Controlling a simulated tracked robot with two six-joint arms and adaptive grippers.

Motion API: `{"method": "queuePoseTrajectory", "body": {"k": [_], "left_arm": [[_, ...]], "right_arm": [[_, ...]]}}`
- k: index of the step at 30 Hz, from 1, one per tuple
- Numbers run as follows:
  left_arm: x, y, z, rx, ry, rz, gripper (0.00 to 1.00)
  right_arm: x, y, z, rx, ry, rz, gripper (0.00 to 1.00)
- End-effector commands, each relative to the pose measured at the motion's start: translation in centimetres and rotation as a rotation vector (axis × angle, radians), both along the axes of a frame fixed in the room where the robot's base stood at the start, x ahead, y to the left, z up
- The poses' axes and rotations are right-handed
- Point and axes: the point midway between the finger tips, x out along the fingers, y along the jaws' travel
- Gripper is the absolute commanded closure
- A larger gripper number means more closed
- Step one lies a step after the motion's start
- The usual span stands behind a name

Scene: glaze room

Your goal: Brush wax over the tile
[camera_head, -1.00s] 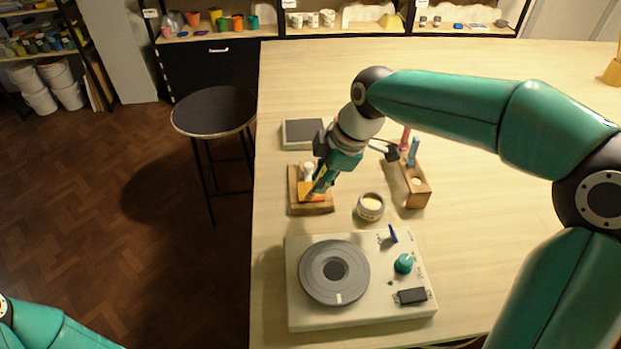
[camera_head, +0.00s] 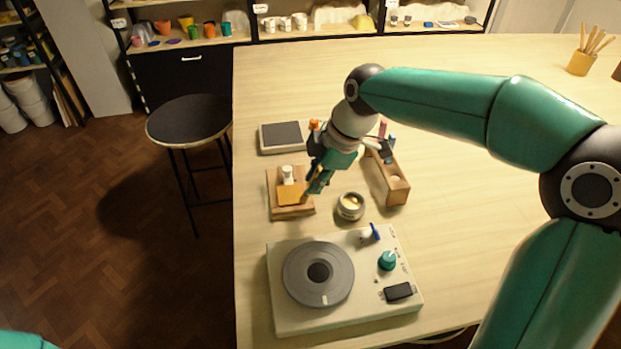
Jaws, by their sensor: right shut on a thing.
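An orange tile (camera_head: 290,195) lies on a wooden board (camera_head: 291,213), with a small white knob-like piece (camera_head: 287,174) behind it. My right gripper (camera_head: 316,186) is shut on a slim tool, apparently a brush, whose orange end (camera_head: 314,124) shows above the gripper. The gripper points down just right of the tile. The tool's low end is near the tile's right edge; I cannot tell whether it touches. An open round wax pot (camera_head: 350,207) stands right of the board. Only a bit of my left arm shows at the bottom left; its gripper is out of view.
A banding-wheel unit (camera_head: 319,273) with a teal knob (camera_head: 387,260) stands in front. A wooden rack (camera_head: 393,190) with pink and blue tools is partly behind my right arm. A grey-topped scale (camera_head: 281,137) is behind the board.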

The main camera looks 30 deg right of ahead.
Motion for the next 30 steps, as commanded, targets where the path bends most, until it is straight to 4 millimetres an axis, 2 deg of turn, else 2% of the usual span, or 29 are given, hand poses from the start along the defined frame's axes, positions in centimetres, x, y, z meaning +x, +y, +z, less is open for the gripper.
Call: {"method": "queuePoseTrajectory", "body": {"k": [21, 30], "left_arm": [[0.0, 0.0, 4.6, 0.0, 0.0, 0.0, 0.6], [0.0, 0.0, 4.7, 0.0, 0.0, 0.0, 0.6]], "right_arm": [[0.0, 0.0, 5.8, 0.0, -0.001, -0.001, 1.0], [0.0, 0.0, 6.0, 0.0, 0.0, -0.001, 1.0]]}}
